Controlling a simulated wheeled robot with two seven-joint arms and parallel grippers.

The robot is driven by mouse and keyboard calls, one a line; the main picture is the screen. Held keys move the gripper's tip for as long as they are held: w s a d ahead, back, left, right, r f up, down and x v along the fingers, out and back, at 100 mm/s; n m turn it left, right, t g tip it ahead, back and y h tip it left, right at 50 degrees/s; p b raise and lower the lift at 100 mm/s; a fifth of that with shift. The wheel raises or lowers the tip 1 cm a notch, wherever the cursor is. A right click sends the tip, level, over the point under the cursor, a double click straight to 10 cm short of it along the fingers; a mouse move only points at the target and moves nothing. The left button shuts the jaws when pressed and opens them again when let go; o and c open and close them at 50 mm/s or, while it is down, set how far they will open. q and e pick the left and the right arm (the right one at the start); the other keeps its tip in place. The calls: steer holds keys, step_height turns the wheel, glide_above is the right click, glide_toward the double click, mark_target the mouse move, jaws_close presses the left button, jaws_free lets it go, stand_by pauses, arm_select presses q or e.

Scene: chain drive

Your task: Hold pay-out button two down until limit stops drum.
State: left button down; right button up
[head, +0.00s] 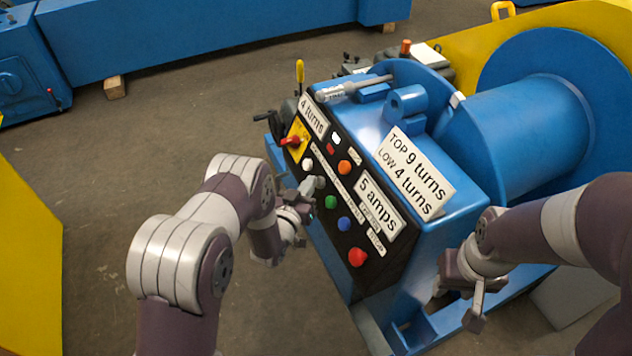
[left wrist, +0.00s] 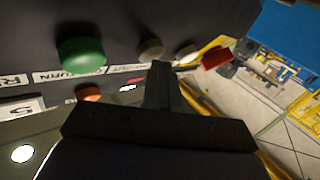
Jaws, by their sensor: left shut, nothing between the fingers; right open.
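The black control panel (head: 375,270) on the blue winch carries a white button (head: 307,163), an orange button (head: 344,167), a green button (head: 331,201), a blue button (head: 344,223) and a red button (head: 357,257). I cannot read which is pay-out two. My left gripper (head: 316,184) is shut and empty at the panel, between the white and green buttons. In the left wrist view its fingertip (left wrist: 160,68) is close by a grey button (left wrist: 150,48); I cannot tell whether they touch. The blue drum (head: 525,135) is at the right. My right gripper (head: 460,303) is open and empty beside the winch.
Labels on the winch read "TOP 9 turns LOW 4 turns" (head: 415,172), "5 amps" (head: 378,205) and "4 turns" (head: 313,116). A red switch (head: 291,141) sits on a yellow plate. A yellow-handled lever (head: 300,72) stands behind.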

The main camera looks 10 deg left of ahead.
stand_by(0.5)
arm_select(q)
steer(key=shift+s+a+r+p, duration=0.45)
steer(key=shift+a+p, duration=0.1)
steer(key=shift+a, duration=0.15)
steer(key=a+p, duration=0.1)
steer(key=s+a+r, duration=0.1)
steer(key=s+a+r+p, duration=0.1)
steer(key=shift+s+a+p, duration=0.25)
steer(key=shift+a+p, duration=0.1)
stand_by(0.4)
